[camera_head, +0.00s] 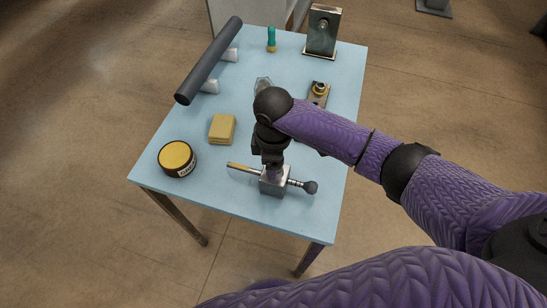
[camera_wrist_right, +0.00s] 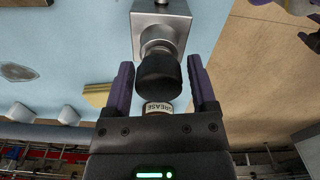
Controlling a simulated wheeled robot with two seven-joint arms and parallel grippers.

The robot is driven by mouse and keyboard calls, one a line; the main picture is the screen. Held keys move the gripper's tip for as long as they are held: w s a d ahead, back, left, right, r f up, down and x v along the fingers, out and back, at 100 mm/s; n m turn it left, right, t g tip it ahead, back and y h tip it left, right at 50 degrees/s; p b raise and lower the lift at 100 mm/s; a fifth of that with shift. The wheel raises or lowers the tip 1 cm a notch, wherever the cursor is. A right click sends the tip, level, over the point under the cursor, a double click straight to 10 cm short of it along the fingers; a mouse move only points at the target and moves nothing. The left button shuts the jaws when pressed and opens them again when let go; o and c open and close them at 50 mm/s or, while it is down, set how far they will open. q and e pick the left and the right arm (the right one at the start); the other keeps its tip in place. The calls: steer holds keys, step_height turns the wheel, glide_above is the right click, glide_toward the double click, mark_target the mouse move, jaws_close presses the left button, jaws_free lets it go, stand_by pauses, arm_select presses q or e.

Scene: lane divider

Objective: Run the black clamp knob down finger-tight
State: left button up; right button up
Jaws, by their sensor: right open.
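A steel clamp block (camera_head: 273,185) sits near the front of the blue table, with a rod through it and a dark ball (camera_head: 310,187) at the rod's right end. My right gripper (camera_head: 272,168) points down over the block from above. In the right wrist view the black knob (camera_wrist_right: 158,77) joins the block (camera_wrist_right: 160,28) through a metal collar. The right gripper (camera_wrist_right: 161,80) is open there, with one purple finger on each side of the knob and a gap at both. In the head view the gripper covers that knob.
A grease tin (camera_head: 177,159) and a yellow block (camera_head: 222,129) stand left of the clamp. Behind are a dark tube (camera_head: 210,62) on pale supports, a green-topped item (camera_head: 271,40), a metal plate stand (camera_head: 322,32) and a small brass-ringed fitting (camera_head: 319,90).

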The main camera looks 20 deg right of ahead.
steer(key=n, duration=0.7)
steer(key=shift+n, duration=0.4)
steer(key=n, duration=0.4)
steer(key=shift+s, duration=0.15)
steer(key=c, duration=0.6)
steer(key=shift+c, duration=0.5)
steer(key=m, duration=0.4)
steer(key=shift+m, duration=0.3)
steer(key=m, duration=0.7)
steer(key=o, duration=0.7)
